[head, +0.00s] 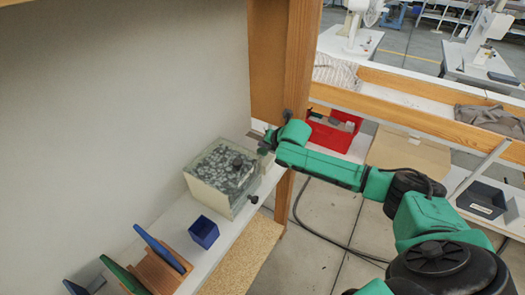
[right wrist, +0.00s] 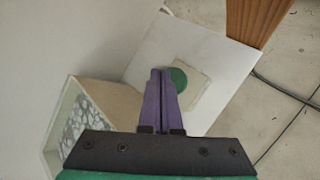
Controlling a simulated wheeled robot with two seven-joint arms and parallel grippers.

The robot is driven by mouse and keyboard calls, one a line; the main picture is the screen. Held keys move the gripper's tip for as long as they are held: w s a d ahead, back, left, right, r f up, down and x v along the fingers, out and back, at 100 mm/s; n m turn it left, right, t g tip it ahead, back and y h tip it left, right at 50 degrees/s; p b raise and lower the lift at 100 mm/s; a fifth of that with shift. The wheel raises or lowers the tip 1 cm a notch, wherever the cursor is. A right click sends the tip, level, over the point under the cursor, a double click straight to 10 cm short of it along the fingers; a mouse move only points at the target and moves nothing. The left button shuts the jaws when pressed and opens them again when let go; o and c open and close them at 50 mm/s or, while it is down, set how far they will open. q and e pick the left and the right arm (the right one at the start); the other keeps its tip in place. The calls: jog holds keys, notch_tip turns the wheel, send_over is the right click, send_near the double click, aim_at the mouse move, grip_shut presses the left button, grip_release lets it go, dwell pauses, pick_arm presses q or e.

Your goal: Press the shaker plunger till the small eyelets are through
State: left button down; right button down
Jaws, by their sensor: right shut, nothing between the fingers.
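The shaker box (head: 208,190) stands on the white shelf, pale-walled with a clear top showing many eyelets and a dark knob (head: 237,163). Its corner with eyelets (right wrist: 80,130) also shows at lower left in the right wrist view. A round green button (right wrist: 178,77) on a square pale base (right wrist: 198,88) sits beside the box; it looks like the plunger. My right gripper (right wrist: 161,73) has its purple fingers shut and empty, over the button's left edge; contact cannot be told. My left gripper is not in view.
A small blue cup (head: 203,233) stands in front of the box. A wooden rack (head: 155,270) with blue and green boards is at lower left. A wooden post (head: 270,60) rises behind my right wrist. A red bin (head: 331,136) stands beyond. The floor drops away right of the shelf.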

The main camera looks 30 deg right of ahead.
aim_at(263, 151)
jog(key=shift+f, duration=0.15)
jog(key=shift+f, duration=0.25)
jog(key=shift+f+b, duration=0.5)
jog(key=shift+f, duration=0.8)
dwell(1.3)
jog(key=shift+r+p, duration=1.75)
jog(key=shift+p, duration=0.3)
notch_tip(263, 151, up, 5)
jog(key=p, duration=0.5)
